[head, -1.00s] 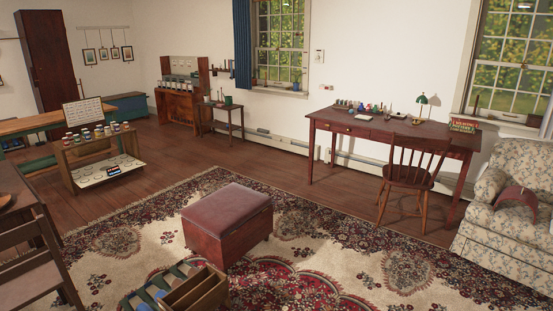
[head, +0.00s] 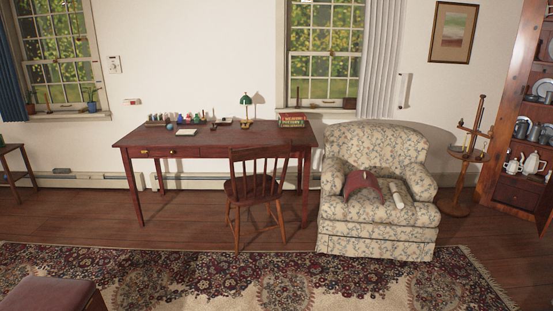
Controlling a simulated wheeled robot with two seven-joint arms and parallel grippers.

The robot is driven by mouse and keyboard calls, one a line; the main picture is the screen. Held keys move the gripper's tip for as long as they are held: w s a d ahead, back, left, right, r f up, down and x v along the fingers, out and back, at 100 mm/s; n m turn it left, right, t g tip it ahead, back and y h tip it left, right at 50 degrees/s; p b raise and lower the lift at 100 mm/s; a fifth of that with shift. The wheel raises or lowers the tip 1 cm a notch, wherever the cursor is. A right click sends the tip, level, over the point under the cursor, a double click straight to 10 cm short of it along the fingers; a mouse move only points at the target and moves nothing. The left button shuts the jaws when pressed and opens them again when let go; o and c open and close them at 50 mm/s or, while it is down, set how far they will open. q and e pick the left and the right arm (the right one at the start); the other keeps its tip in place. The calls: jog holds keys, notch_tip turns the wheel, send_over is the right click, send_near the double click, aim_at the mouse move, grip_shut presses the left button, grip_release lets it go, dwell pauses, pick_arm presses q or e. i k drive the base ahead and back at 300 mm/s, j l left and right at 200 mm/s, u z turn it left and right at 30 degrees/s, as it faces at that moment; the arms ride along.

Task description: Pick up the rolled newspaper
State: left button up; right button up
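A pale rolled paper (head: 398,193), which looks like the rolled newspaper, lies on the seat of the floral armchair (head: 376,236). It rests on the right part of the seat, close to the right armrest. A dark red curved object (head: 363,184), perhaps an open book or a folded cloth, lies just left of it on the same seat. Neither of my grippers shows in the head view.
A red desk (head: 190,142) and a wooden chair (head: 257,190) stand left of the armchair. A small round stand (head: 457,209) and a wooden cupboard (head: 513,188) are to the right. The patterned rug (head: 250,275) in front is clear, except for an ottoman (head: 55,295) at the lower left.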

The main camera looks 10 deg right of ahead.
aim_at(399, 202)
jog(key=i+l+z, duration=0.1)
jog(key=i+z, duration=0.35)
jog(key=i, duration=0.25)
jog(key=i+j+z, duration=0.2)
jog(key=i+z, duration=0.2)
jog(key=i, duration=0.3)
jog(key=i+l+z, duration=0.25)
jog(key=i, duration=0.2)
jog(key=i+z, duration=0.3)
jog(key=i, duration=0.15)
jog(key=i+j+u, duration=0.1)
jog(key=i+j, duration=0.4)
jog(key=i+l+u, duration=0.1)
jog(key=i, duration=0.35)
jog(key=i+l, duration=0.3)
jog(key=i, duration=0.15)
jog(key=i+l, duration=0.2)
jog(key=l, duration=0.15)
jog(key=i+l+u, duration=0.1)
jog(key=l, duration=0.2)
jog(key=i+l, duration=0.2)
jog(key=l, duration=0.15)
jog(key=i+l+u, duration=0.1)
jog(key=l, duration=0.25)
jog(key=i+l, duration=0.25)
jog(key=i+l+u, duration=0.1)
jog(key=l, duration=0.35)
